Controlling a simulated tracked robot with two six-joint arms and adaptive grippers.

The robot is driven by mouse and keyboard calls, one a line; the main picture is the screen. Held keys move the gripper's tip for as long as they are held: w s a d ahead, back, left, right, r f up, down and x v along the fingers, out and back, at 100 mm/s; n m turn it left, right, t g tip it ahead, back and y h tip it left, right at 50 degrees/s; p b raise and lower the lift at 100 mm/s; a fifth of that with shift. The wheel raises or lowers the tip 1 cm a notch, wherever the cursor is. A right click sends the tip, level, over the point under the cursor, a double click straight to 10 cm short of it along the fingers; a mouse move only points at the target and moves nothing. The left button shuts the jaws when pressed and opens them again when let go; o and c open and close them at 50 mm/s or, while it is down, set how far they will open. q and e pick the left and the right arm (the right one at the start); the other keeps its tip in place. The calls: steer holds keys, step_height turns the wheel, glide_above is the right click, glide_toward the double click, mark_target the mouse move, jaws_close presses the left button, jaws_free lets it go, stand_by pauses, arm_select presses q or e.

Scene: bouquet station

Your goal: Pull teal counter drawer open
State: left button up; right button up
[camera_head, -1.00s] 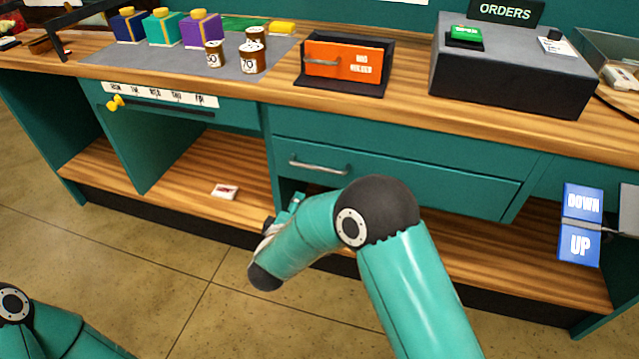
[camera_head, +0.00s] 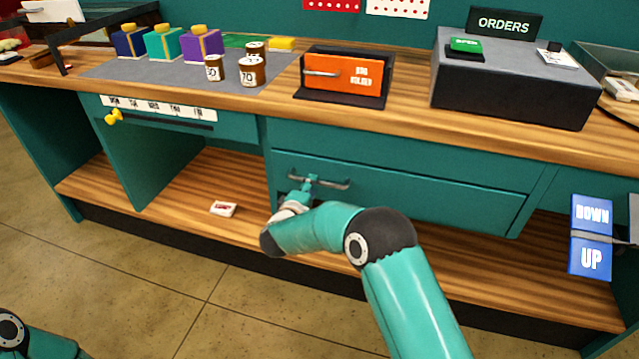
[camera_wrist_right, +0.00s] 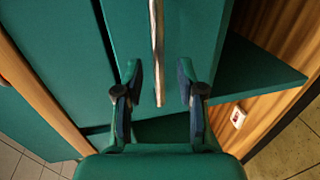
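The teal counter drawer (camera_head: 430,200) is under the worktop, and its front looks about flush with the counter. Its metal bar handle (camera_head: 338,185) is near the drawer's left end. My right gripper (camera_head: 309,184) is at the left part of this handle. In the right wrist view the handle (camera_wrist_right: 157,60) runs between the two spread fingers of my right gripper (camera_wrist_right: 158,84), with a gap on each side. The fingers look open and not clamped on the bar. My left gripper is out of view; only part of my left arm shows at the lower left.
The wooden worktop (camera_head: 420,122) carries an orange holder (camera_head: 350,72), a dark register box (camera_head: 500,80), small jars and coloured boxes. A blue DOWN/UP sign (camera_head: 591,237) stands at right. A small white packet (camera_head: 223,209) lies on the lower shelf. The floor in front is clear.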

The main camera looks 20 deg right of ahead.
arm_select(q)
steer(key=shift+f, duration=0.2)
arm_select(e)
steer(key=shift+x, duration=1.8)
jaws_close()
steer(key=shift+f, duration=0.1)
